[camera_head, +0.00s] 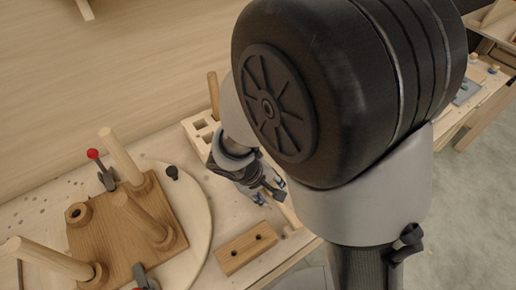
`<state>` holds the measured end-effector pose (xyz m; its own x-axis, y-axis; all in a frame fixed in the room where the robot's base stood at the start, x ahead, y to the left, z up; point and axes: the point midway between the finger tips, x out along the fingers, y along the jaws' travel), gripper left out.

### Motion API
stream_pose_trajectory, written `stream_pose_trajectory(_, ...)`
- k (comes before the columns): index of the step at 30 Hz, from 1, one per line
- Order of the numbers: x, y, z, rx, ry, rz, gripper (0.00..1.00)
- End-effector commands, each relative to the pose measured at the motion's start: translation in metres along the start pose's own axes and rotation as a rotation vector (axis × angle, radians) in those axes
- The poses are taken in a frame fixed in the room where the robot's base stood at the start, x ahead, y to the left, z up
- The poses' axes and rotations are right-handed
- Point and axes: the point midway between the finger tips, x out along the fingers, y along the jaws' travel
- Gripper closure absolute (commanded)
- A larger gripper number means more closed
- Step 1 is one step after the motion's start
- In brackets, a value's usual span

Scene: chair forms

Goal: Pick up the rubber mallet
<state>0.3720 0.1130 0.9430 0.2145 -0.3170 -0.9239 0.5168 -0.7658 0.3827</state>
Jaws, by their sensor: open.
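My gripper (269,192) hangs low over the workbench, partly hidden behind my own arm. Its jaws are small here and look open, with nothing clearly held between them. A pale wooden rod (291,214) lies just below and right of the gripper; it may be the rubber mallet's handle, but its right part is hidden by my arm. No mallet head can be made out. I cannot tell whether the fingers touch the rod.
A brown wooden chair seat (112,232) with upright pegs sits on a round board (199,206) at left, with red-knobbed clamps (103,170). A slotted block (196,131) stands behind the gripper. A two-hole wooden block (246,248) lies in front.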

Motion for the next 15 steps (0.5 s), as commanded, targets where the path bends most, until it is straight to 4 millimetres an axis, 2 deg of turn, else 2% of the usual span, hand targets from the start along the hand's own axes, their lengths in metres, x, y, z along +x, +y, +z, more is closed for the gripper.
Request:
stream_pose_trajectory(1,0.0117,-0.0018,0.0009,0.001,-0.003,-0.001,0.57)
stream_pose_trajectory(3,0.0183,-0.0016,0.0007,-0.001,-0.002,-0.001,0.57)
stream_pose_trajectory(10,0.0181,-0.0007,0.0001,0.0,0.001,-0.001,0.57)
stream_pose_trajectory(15,0.018,-0.0008,0.0001,0.0,0.001,-0.001,0.67)
